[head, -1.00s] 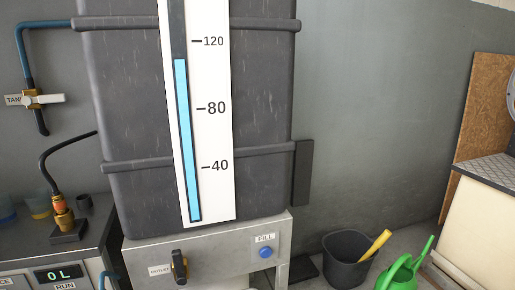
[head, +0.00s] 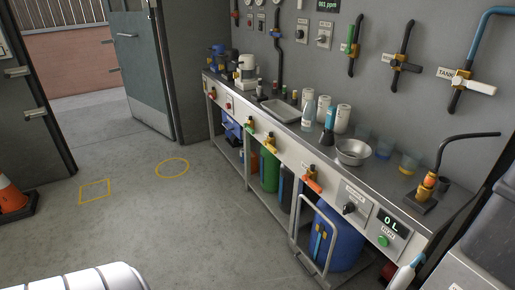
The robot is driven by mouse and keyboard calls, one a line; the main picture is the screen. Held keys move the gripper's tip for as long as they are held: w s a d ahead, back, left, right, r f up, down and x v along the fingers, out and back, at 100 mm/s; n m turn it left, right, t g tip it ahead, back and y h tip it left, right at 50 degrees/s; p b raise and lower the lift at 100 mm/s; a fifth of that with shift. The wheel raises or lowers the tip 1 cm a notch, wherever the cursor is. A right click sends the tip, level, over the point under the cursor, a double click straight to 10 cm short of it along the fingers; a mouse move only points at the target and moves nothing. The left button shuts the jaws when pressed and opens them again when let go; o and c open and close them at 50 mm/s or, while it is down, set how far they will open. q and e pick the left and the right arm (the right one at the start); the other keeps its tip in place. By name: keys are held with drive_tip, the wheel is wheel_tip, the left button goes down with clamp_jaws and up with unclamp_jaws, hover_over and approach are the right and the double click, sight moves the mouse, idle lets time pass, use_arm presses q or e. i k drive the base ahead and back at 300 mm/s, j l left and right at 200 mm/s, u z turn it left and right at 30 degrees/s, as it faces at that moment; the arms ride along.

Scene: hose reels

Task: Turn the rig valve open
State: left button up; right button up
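No label reading "rig" is legible, so I cannot tell which valve is the rig valve. On the back wall are a green-handled valve (head: 349,33), a dark-handled valve (head: 405,66) on a black pipe, and a white-handled valve (head: 473,83) on a blue pipe beside a partly hidden label starting "TAN". Along the bench front are a green-handled tap (head: 250,125), an orange-handled tap (head: 270,143) and a red-orange-handled tap (head: 312,181). Neither of my grippers is in view.
The steel bench (head: 325,146) runs along the wall, with bottles, a metal bowl (head: 353,152) and a panel reading "0 L" (head: 390,223). A blue drum (head: 340,240) stands below. An orange cone (head: 12,195) is at left. Open floor (head: 160,215) lies before the bench.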

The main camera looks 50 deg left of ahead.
sight(313, 185)
drive_tip(key=u, duration=1.15)
